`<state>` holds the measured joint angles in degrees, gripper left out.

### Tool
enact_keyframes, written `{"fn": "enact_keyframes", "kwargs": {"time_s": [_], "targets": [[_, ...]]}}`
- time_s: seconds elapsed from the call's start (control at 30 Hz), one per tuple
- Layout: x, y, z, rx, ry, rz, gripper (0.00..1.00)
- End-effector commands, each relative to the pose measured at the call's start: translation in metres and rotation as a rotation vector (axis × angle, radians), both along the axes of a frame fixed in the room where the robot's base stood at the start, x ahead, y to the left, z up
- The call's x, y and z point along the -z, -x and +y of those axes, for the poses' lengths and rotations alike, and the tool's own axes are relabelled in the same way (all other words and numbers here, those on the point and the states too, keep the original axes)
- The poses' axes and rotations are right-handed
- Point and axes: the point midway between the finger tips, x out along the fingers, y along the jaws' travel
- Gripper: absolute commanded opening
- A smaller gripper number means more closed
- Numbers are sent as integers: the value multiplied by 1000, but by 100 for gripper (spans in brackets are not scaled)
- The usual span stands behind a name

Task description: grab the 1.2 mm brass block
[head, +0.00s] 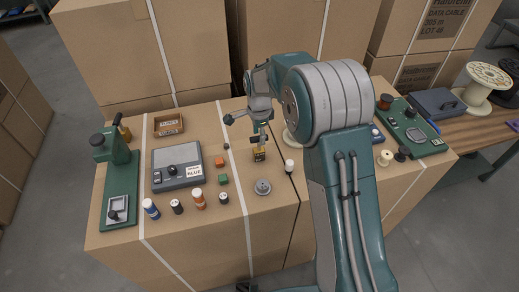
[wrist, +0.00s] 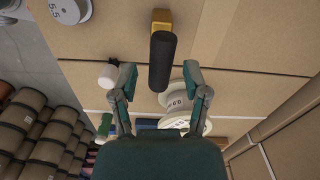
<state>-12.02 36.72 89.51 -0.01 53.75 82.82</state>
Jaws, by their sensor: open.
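A small brass block (head: 259,155) with an upright dark handle stands on the cardboard top near the middle in the head view. Its label is too small to read. In the wrist view the brass block (wrist: 161,19) is at the top centre, partly hidden by its black cylindrical handle (wrist: 162,62). My gripper (head: 246,122) is above and just behind the block in the head view. In the wrist view my gripper (wrist: 160,77) is open, its two fingers apart on either side of the handle's lower end, with gaps on both sides. It holds nothing.
A pale spool (wrist: 176,118) is below the handle in the wrist view.

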Motion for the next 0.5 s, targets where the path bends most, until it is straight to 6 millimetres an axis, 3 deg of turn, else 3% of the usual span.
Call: {"fn": "enact_keyframes", "kwargs": {"time_s": [0.3,0.5], "targets": [[42,-1,-2,-2,0,2,60],[54,-1,-2,-2,-1,0,60]]}}
